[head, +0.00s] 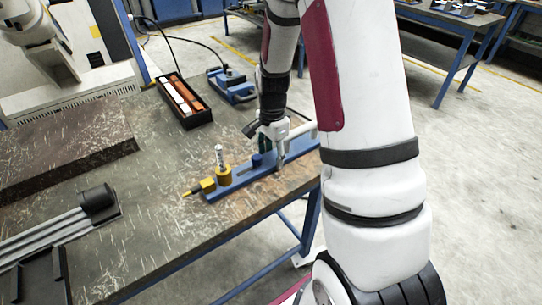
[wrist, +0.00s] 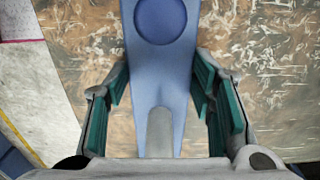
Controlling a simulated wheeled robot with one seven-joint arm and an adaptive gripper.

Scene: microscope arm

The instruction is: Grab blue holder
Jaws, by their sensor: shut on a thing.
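The blue holder (head: 242,181) is a long flat bar at the right end of the workbench, lying on or very close to the top. It carries a raised round blue knob (head: 257,160), and a yellow-based piece with a white upright part (head: 223,168) stands at its left end. My gripper (head: 277,156) is over the bar, to the right of the knob, pointing down. In the wrist view the holder (wrist: 160,65) runs between my teal finger pads, with a round disc at the top and a grey slot below. The pads are shut on its sides; the exact contact is partly hidden.
A yellow-tipped tool (head: 200,187) lies by the holder's left end. Grey rails with a black block (head: 97,202) lie at left. The bench edge is close on the right.

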